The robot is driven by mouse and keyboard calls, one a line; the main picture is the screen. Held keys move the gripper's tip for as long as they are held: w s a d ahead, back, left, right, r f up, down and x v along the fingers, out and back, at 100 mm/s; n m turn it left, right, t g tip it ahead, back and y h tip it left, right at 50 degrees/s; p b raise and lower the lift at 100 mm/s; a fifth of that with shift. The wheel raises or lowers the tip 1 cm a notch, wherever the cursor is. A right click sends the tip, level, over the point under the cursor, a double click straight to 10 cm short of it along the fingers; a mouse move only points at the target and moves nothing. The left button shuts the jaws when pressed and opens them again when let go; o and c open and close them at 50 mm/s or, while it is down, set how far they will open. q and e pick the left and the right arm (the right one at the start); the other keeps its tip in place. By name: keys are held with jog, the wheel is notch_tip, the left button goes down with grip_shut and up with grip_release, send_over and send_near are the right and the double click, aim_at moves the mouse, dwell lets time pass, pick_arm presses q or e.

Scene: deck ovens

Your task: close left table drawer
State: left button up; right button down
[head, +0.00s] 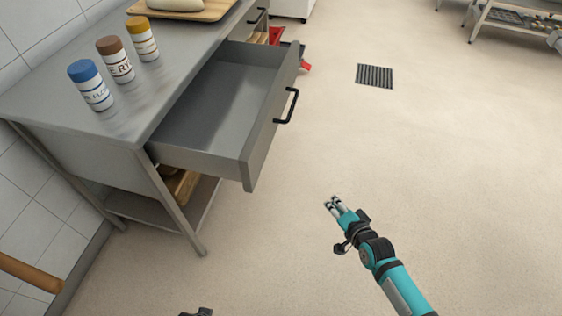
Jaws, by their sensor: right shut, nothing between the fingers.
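The left table drawer (221,98) is a grey metal box pulled well out of the steel table (165,97). It is empty inside. Its front panel has a black bar handle (288,106) and faces right. My right gripper (334,207) is shut and empty, over the floor to the lower right of the drawer front, clear of the handle. A small dark piece at the bottom edge may be part of my left arm; the left gripper cannot be made out.
Three jars with blue (90,85), brown (115,59) and yellow (142,39) lids stand on the tabletop. A wooden board (201,11) lies at its far end. A red object (304,65) is beyond the drawer. Floor to the right is open, with a drain grate (375,76).

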aim_at(272, 129)
jog(key=w+a+r+m+t+y+b, duration=0.2)
jog(key=a+r+b, duration=0.15)
jog(key=r, duration=0.35)
jog(key=w+a+r+m+t+y+b, duration=0.1)
jog(key=a+r+m+t+y+b, duration=0.2)
jog(key=r, duration=0.5)
pick_arm(q)
jog(key=w+r+b, duration=0.1)
jog(key=w+r, duration=0.3)
jog(key=w, duration=0.1)
jog(key=shift+w+d+r+t, duration=0.35)
jog(key=shift+r+t, duration=0.05)
pick_arm(e)
jog(key=shift+n+g, duration=0.7)
jog(key=shift+s+a+f+x, duration=0.1)
jog(key=shift+s+a+x, duration=0.25)
jog(key=shift+x, duration=1.8)
jog(key=shift+s+a+f+x, duration=0.15)
jog(key=shift+a+x, duration=0.3)
jog(key=shift+x, duration=1.7)
jog(key=shift+s+a+f+x, duration=0.1)
jog(key=shift+s+a+x, duration=0.25)
jog(key=shift+x, duration=1.8)
jog(key=shift+w, duration=0.1)
